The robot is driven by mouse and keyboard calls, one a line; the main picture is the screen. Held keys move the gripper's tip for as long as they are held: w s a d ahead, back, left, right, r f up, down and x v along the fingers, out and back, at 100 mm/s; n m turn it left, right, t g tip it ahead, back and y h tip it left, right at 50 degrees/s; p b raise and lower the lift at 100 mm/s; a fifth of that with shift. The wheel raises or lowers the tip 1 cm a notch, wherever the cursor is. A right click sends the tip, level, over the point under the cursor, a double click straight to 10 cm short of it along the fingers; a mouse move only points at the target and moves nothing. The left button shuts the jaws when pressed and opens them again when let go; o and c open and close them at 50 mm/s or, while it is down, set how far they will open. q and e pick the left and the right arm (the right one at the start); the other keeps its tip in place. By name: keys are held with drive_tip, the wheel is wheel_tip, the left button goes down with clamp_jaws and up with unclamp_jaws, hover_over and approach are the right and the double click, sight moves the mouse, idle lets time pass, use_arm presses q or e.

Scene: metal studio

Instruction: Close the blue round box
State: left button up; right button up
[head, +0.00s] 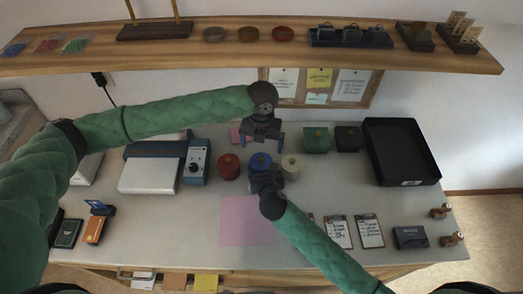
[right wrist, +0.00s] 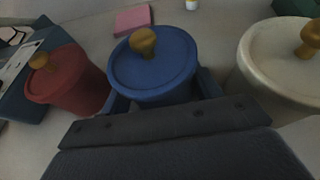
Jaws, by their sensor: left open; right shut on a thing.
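The blue round box (head: 260,161) stands on the table between a red round box (head: 229,166) and a cream round box (head: 291,166). In the right wrist view the blue box (right wrist: 153,68) carries its blue lid with a brass-coloured knob (right wrist: 143,41), and the lid looks seated on top. My right gripper (head: 262,172) is shut on the blue box's body, with a finger at each side. My left gripper (head: 262,140) is open just behind and above the blue box, fingers pointing down.
A green box (head: 316,139) and a dark box (head: 348,137) stand behind to the right, left of a black tray (head: 401,152). A blue device (head: 197,160) is at left. A pink mat (head: 247,221) lies in front. A shelf (head: 180,55) spans the back.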

use_arm(q)
drive_tip(key=shift+r, duration=0.45)
use_arm(e)
drive_tip(key=o, duration=1.5)
drive_tip(key=shift+c, duration=0.2)
drive_tip(key=shift+s, duration=0.15)
use_arm(q)
drive_tip(key=shift+f, duration=0.25)
use_arm(e)
drive_tip(key=shift+s+d, duration=0.1)
drive_tip(key=shift+s, duration=0.2)
use_arm(q)
drive_tip(key=shift+f+b, duration=0.9)
drive_tip(key=shift+b, duration=0.25)
use_arm(e)
drive_tip(key=v, duration=0.6)
use_arm(q)
drive_tip(key=shift+f, duration=0.1)
use_arm(e)
drive_tip(key=shift+s+d+r, duration=0.1)
drive_tip(key=shift+s+r, duration=0.25)
drive_tip(key=shift+s, duration=0.05)
